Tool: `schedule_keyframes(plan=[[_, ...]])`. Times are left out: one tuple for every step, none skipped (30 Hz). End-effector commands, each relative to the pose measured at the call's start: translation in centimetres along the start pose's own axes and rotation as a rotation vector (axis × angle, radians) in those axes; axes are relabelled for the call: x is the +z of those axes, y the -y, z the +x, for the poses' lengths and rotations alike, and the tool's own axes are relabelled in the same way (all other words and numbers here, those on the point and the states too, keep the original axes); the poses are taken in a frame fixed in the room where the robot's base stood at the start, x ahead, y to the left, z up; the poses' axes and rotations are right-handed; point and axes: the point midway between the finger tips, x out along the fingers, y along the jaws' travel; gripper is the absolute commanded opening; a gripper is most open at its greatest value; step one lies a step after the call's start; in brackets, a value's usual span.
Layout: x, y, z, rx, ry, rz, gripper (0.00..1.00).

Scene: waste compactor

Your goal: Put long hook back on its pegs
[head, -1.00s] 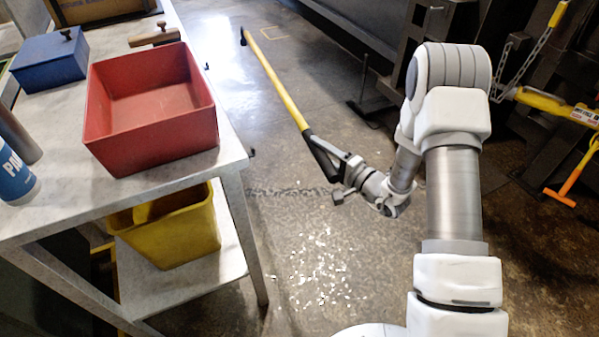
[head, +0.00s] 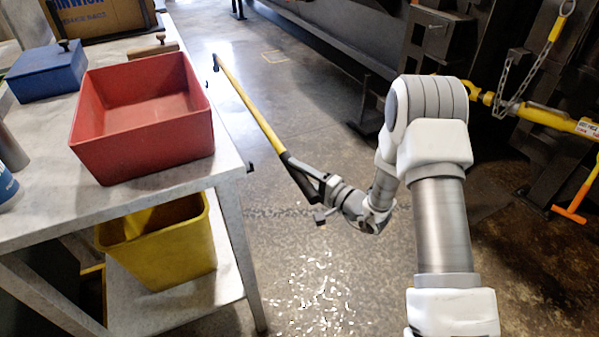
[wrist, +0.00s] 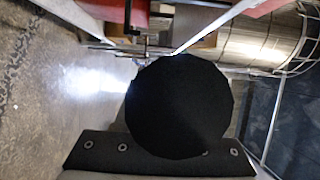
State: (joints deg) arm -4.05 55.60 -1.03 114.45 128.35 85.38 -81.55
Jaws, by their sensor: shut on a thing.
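The long hook has a yellow pole (head: 250,105), a dark grip at its near end and a dark hook head (head: 216,63) at its far end. My gripper (head: 324,189) is shut on the dark grip, and the pole points away up and left, beside the bench. In the wrist view a large black round shape (wrist: 180,108), seemingly the end of the grip, fills the middle and hides the fingertips. Small dark pegs (head: 250,167) stick out from the bench's right side, left of the hook and apart from it.
The bench (head: 120,215) carries a red bin (head: 145,150), a blue box (head: 47,72) and a cardboard box (head: 95,15). A yellow bin (head: 160,250) stands on its lower shelf. Dark machinery with a chain (head: 525,85) is at right. Open floor lies between.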

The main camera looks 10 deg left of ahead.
Motion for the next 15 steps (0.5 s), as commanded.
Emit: schedule_keyframes(plan=[[0.6, 0.2, 0.4, -0.008, 0.005, -0.002, 0.00], [0.9, 0.3, 0.5, -0.009, 0.006, -0.002, 0.00], [1.2, 0.3, 0.7, -0.009, 0.006, -0.002, 0.00], [1.5, 0.3, 0.8, -0.008, 0.006, -0.002, 0.00], [1.8, 0.2, 0.8, -0.007, 0.006, -0.002, 0.00], [2.1, 0.3, 1.0, -0.007, 0.005, -0.002, 0.00], [2.4, 0.3, 1.1, -0.007, 0.005, -0.002, 0.00], [2.7, 0.3, 1.3, -0.007, 0.005, -0.001, 0.00], [3.0, 0.3, 1.4, -0.007, 0.006, -0.001, 0.00], [3.3, 0.3, 1.5, -0.007, 0.006, -0.002, 0.00], [3.6, 0.2, 1.6, -0.007, 0.006, -0.002, 0.00], [3.9, 0.2, 1.8, -0.006, 0.005, -0.002, 0.00], [4.2, 0.2, 1.9, -0.006, 0.005, -0.001, 0.00], [4.5, 0.3, 2.0, -0.007, 0.006, -0.001, 0.00], [4.8, 0.3, 2.2, -0.008, 0.006, -0.001, 0.00]])
